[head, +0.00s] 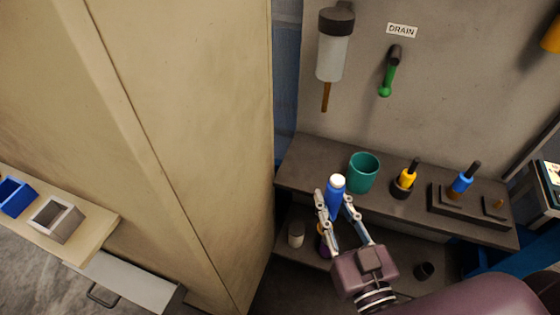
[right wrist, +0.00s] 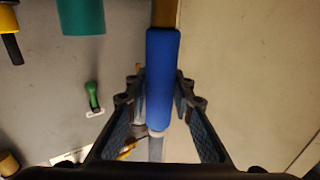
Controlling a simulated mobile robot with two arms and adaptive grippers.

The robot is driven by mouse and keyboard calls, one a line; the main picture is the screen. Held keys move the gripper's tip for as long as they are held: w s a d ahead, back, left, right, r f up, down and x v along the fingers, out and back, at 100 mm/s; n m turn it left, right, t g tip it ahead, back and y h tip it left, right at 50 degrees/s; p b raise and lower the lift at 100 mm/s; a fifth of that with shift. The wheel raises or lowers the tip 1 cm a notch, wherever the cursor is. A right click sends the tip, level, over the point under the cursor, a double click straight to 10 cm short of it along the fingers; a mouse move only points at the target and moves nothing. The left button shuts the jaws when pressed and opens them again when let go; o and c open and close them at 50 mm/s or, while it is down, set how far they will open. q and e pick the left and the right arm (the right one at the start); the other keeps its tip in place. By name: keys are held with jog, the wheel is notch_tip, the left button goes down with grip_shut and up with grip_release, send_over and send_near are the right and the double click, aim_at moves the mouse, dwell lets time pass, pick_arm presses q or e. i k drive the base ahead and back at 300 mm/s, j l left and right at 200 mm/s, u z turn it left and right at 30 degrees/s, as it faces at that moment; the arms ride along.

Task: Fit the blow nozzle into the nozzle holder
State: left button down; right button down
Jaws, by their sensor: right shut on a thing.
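My right gripper (head: 337,205) is shut on a blue cylinder with a white top (head: 335,190), which I take to be the blow nozzle. It is about upright in the head view, in front of the shelf, left of the green cup. In the right wrist view the blue body (right wrist: 163,80) lies between the fingers, with a pale narrow end toward the bottom. I cannot tell for sure which thing is the nozzle holder. My left gripper is not in view.
The upper shelf (head: 305,175) bears a green cup (head: 364,172), a yellow piece (head: 407,177) in a dark round base, and a blue piece (head: 461,183) on a dark block. A green lever (head: 388,77) is on the wall. A tall beige cabinet (head: 200,130) stands close at left.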

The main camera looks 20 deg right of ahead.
aim_at(421, 274)
jog(key=z, duration=1.35)
